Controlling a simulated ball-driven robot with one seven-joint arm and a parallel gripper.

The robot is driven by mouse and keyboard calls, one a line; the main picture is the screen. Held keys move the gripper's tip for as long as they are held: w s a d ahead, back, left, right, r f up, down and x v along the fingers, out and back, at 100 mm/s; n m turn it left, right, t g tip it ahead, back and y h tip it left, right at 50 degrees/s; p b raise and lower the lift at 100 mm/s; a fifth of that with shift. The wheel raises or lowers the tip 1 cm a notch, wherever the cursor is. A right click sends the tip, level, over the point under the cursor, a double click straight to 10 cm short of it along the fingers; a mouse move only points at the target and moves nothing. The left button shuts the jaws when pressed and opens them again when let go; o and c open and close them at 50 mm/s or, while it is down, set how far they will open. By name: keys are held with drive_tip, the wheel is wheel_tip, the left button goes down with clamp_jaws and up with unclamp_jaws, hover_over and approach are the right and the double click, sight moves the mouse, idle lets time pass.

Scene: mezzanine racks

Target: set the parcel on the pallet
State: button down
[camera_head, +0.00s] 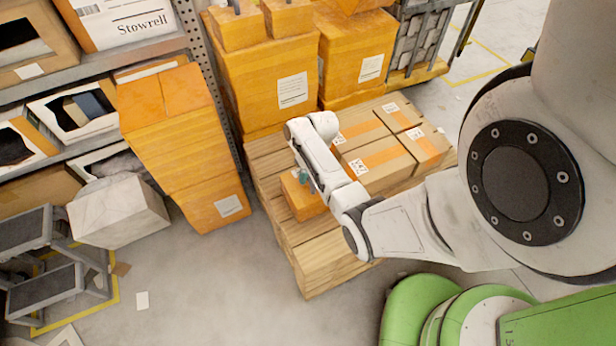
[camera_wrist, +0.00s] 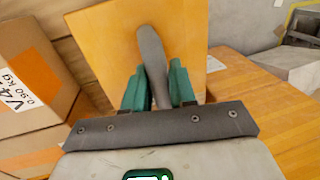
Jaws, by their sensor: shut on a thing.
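The parcel is a small orange box (camera_head: 300,200), held in my gripper (camera_head: 303,177) over the bare left part of the wooden pallet (camera_head: 325,268). I cannot tell whether its underside touches the slats. My forearm hides part of the parcel and pallet in the head view.
Brown taped cartons (camera_head: 378,163) stand on the pallet's right part. A tall orange box stack (camera_head: 185,140) stands to the left, and more orange boxes (camera_head: 275,80) stand behind. A white crate (camera_head: 120,212) and step stool (camera_head: 45,260) are at left.

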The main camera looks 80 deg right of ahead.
drive_tip(key=shift+d+f, duration=0.1)
drive_tip(key=shift+f, duration=0.05)
drive_tip(key=c, duration=0.9)
unclamp_jaws()
wheel_tip(320, 180, up, 12)
drive_tip(key=s+d+p, duration=0.1)
drive_tip(key=s+p, duration=0.1)
drive_tip(key=w+a+n, duration=0.3)
drive_tip(key=a+n, duration=0.1)
drive_tip(key=a, duration=1.2)
drive_tip(key=s+a+r+n, duration=0.1)
drive_tip(key=s+a, duration=0.1)
drive_tip(key=a, duration=0.2)
drive_tip(key=s+a+r+n+h, duration=0.1)
drive_tip(key=s+a+r+n, duration=0.1)
drive_tip(key=a, duration=0.3)
drive_tip(key=s+a+r+n, duration=0.1)
drive_tip(key=s+a+n, duration=0.1)
drive_tip(key=a, duration=0.3)
drive_tip(key=shift+s+a+r+g+h, duration=0.1)
drive_tip(key=shift+s+r+g+h, duration=0.1)
drive_tip(key=shift+s+g+h, duration=0.15)
